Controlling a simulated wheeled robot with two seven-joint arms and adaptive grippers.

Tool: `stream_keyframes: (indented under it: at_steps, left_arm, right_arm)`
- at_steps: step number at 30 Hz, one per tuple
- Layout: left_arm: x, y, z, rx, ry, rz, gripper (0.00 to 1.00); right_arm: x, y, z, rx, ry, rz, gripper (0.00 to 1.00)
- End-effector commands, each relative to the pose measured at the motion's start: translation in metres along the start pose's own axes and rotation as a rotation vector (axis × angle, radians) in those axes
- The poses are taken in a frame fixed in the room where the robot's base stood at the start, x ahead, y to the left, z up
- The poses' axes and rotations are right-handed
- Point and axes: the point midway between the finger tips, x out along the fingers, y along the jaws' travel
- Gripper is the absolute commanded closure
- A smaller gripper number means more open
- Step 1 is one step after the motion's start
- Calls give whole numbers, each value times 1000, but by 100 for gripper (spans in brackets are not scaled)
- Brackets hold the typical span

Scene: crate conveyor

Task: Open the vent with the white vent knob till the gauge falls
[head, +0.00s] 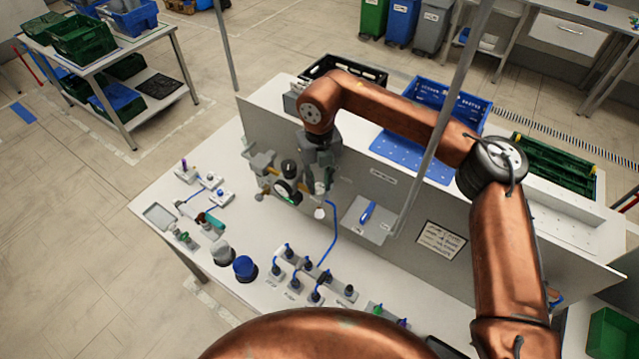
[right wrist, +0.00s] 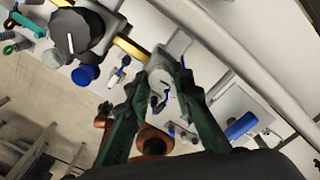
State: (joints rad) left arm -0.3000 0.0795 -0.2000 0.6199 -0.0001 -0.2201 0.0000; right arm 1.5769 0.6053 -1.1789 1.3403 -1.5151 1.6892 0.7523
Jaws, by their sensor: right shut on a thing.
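The vent assembly stands against the grey upright panel on the white bench. Its white vent knob (head: 319,213) shows just below my right gripper (head: 321,188). In the right wrist view the white vent knob (right wrist: 161,88) lies between the two dark green fingers of my right gripper (right wrist: 166,72), which is shut on it. The fingers cover part of the knob. The round gauge (head: 285,191) is left of the gripper, with a dark rim and some green; its reading is too small to tell. My left gripper is out of view.
A black-topped knob (head: 289,168) sits above the gauge. A blue hose (head: 332,235) runs down to several small valves on the bench. A blue cup-like part (head: 245,267) stands front left. A thin post rises nearby.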

Motion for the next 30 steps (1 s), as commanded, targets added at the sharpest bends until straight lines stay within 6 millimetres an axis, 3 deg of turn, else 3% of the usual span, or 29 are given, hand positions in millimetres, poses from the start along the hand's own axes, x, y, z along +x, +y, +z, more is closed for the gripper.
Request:
stream_keyframes:
  at_steps: [9, 24, 25, 30]
  left_arm:
    - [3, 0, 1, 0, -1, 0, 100]
    - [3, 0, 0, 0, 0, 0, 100]
    - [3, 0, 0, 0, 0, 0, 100]
    - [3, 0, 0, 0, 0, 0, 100]
  right_arm:
    - [-1, 0, 1, 109, -3, 1, 100]
    - [-2, 0, 1, 126, -4, 1, 100]
    - [-2, 0, 1, 126, -3, 1, 78]
    - [-1, 0, 1, 125, -2, 1, 66]
